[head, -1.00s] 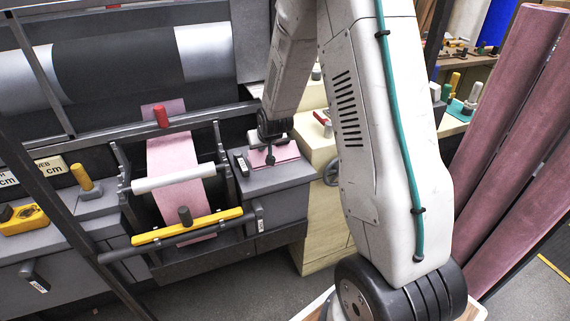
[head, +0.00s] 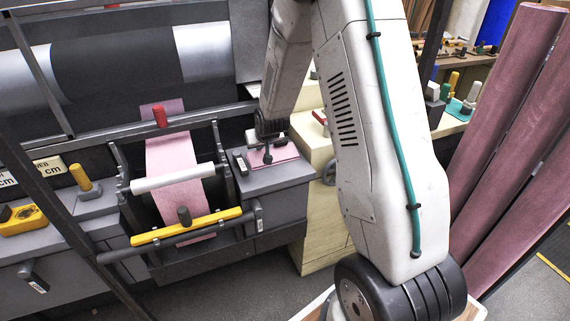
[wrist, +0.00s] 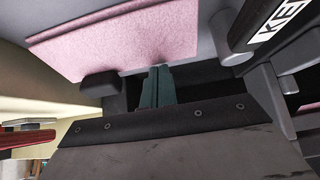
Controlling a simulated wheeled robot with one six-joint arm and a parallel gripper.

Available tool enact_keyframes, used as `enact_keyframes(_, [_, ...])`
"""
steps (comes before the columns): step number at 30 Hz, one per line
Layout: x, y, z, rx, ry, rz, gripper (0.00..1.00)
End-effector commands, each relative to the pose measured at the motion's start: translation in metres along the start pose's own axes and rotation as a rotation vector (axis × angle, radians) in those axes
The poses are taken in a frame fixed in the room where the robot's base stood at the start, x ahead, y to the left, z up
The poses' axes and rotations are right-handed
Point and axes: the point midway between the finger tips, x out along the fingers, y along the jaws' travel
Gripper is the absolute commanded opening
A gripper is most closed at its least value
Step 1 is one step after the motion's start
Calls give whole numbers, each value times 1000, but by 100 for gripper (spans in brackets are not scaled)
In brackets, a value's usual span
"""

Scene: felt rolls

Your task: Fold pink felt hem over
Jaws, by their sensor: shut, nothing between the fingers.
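A flat pink felt piece (head: 286,151) lies on top of the grey block (head: 285,178) right of the roller frame. In the wrist view the pink felt (wrist: 115,42) spans the upper left, with a nearly straight near edge. My gripper (head: 267,160) is over the felt in the head view, pointing down, shut and empty. In the wrist view its dark green fingertips (wrist: 156,72) are together at the felt's near edge; I cannot tell whether they touch it. My wrist hides part of the felt in the head view.
A black handle with a white label (wrist: 262,30) stands close right of the fingers. Left is the roller frame with a white roller (head: 173,179), a yellow bar (head: 187,228) and a pink strip (head: 170,155). Large pink rolls (head: 510,130) lean at the right.

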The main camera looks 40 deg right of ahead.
Motion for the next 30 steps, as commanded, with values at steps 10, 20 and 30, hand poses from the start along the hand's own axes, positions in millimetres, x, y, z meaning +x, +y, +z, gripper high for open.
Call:
enact_keyframes(10, [-17,0,7,0,0,0,0])
enact_keyframes(20, [-40,0,17,0,0,0,0])
enact_keyframes(30, [-46,0,20,0,-1,0,0])
